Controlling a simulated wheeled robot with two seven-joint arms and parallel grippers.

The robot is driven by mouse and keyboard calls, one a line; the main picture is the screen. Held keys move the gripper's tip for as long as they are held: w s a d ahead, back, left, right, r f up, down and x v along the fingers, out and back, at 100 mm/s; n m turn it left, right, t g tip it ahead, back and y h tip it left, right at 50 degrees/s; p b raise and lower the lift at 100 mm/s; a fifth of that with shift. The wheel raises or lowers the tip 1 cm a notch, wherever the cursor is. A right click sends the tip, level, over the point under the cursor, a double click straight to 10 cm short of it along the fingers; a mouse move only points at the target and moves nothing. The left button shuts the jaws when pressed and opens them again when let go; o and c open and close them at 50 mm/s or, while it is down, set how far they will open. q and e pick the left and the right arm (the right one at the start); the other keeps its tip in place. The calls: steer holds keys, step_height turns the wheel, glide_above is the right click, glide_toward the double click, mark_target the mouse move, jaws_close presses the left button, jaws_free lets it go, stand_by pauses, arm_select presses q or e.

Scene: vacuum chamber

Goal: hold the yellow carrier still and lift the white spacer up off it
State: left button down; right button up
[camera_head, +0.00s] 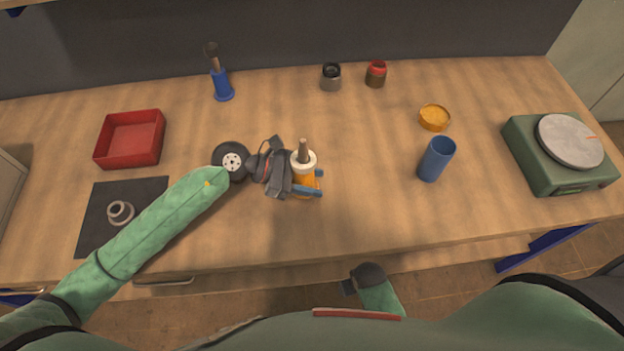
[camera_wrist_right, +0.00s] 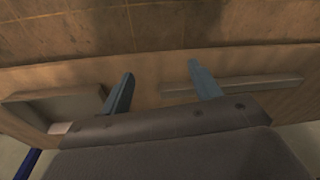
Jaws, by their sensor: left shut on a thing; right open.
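The yellow carrier (camera_head: 304,186) stands upright on the table near the middle in the head view. The white spacer (camera_head: 304,163) sits around the upper part of it, with a brown post (camera_head: 303,147) rising through its hole. My left gripper (camera_head: 308,184) comes in from the left and is shut on the yellow carrier, its blue-grey fingers at the carrier's body below the spacer. My right gripper (camera_wrist_right: 163,90) is open and empty in the right wrist view, its two fingers spread near the cabinet front. In the head view its arm shows low, off the table's front edge.
A red tray (camera_head: 131,139), a dark mat (camera_head: 95,215) with a grey ring (camera_head: 120,213), and a blue-handled brush (camera_head: 221,86) are on the left. Two jars (camera_head: 331,77) (camera_head: 376,74) stand behind. A blue cup (camera_head: 436,159), yellow dish (camera_head: 434,118) and green scale (camera_head: 560,155) are right.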

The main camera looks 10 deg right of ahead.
arm_select(q)
steer(key=shift+w+a, duration=0.1)
steer(key=shift+w+a+f+b, duration=0.15)
steer(key=shift+a+f+b, duration=0.15)
steer(key=shift+b, duration=0.2)
arm_select(e)
steer(key=r, duration=0.4)
steer(key=shift+w+a+r, duration=0.25)
steer(key=shift+w+r, duration=0.1)
steer(key=shift+w, duration=0.05)
arm_select(q)
steer(key=shift+f, duration=0.1)
arm_select(e)
steer(key=shift+r, duration=0.1)
arm_select(q)
steer(key=shift+w+a+f+b, duration=0.15)
steer(key=shift+a+f+b, duration=0.05)
steer(key=shift+b, duration=0.2)
arm_select(e)
steer(key=shift+s+r, duration=0.6)
steer(key=shift+r, duration=0.25)
arm_select(q)
steer(key=shift+w+a+f+b, duration=0.1)
steer(key=shift+a+f+b, duration=0.1)
steer(key=shift+b, duration=0.1)
arm_select(e)
steer(key=shift+s+r, duration=0.15)
steer(key=shift+r, duration=1.05)
